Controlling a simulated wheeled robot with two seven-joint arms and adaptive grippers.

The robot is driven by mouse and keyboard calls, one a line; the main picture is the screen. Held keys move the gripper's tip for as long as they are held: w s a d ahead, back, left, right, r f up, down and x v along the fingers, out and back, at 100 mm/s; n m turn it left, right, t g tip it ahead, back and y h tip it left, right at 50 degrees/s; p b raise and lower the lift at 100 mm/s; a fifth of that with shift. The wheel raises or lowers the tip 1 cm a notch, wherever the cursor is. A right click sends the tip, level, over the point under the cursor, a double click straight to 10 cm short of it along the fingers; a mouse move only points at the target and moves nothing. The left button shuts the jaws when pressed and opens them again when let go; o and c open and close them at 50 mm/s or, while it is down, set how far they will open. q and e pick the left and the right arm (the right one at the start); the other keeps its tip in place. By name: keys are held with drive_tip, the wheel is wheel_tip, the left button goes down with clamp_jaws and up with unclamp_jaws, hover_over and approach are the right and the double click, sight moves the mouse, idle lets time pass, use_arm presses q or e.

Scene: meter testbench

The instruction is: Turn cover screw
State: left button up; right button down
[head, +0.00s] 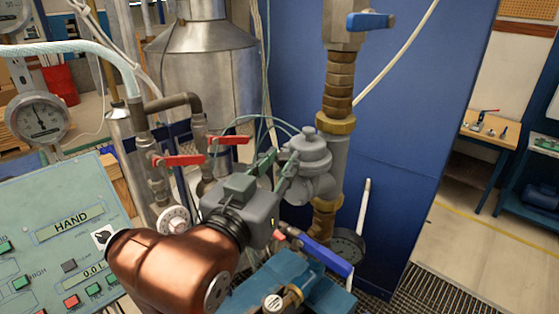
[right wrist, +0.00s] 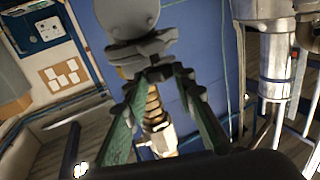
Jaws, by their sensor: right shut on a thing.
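The grey meter (head: 310,155) with a round cap is mounted on a vertical brass pipe. My right gripper (head: 281,165) reaches it from the left side, its green-padded fingers touching the meter's near side. In the right wrist view, the fingertips of the right gripper (right wrist: 158,73) close in on a grey part below the round meter body (right wrist: 127,18). The cover screw itself cannot be made out; the fingertips hide the part they hold. My left gripper is not in view.
Brass fittings (head: 338,95) rise above the meter to a blue-handled valve (head: 370,20). Red-handled valves (head: 178,160) stand left. A control panel (head: 60,225) is at lower left. A blue wall stands behind.

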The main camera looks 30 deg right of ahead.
drive_tip(key=n+t+y, duration=0.1)
drive_tip(key=n+t+y+p, duration=0.1)
drive_tip(key=t+y+p, duration=0.1)
drive_tip(key=shift+s+d+r+n, duration=0.2)
drive_tip(key=shift+s+d+n, duration=0.1)
drive_tip(key=shift+n, duration=0.1)
drive_tip(key=shift+s+d+f+n+t+y+p, duration=0.1)
drive_tip(key=shift+n+t+y+p, duration=0.45)
drive_tip(key=shift+y, duration=0.45)
drive_tip(key=shift+w+d+n+t+y+p, duration=0.15)
drive_tip(key=shift+n+t+y+p, duration=0.15)
drive_tip(key=shift+n+y+p, duration=0.6)
drive_tip(key=shift+s+d+f+n+t+y+p, duration=0.15)
drive_tip(key=shift+n+t+y+p, duration=0.3)
drive_tip(key=shift+y, duration=0.65)
drive_tip(key=n+y+b, duration=0.1)
drive_tip(key=b, duration=0.2)
drive_tip(key=n+y+b, duration=0.1)
drive_tip(key=y+b, duration=0.1)
drive_tip(key=b, duration=0.1)
drive_tip(key=n+y+b, duration=0.1)
drive_tip(key=y+b, duration=0.1)
drive_tip(key=b, duration=0.1)
drive_tip(key=shift+d+r+n+t, duration=0.15)
drive_tip(key=shift+d+n+t, duration=0.15)
drive_tip(key=shift+y, duration=0.3)
drive_tip(key=c, duration=1.6)
unclamp_jaws()
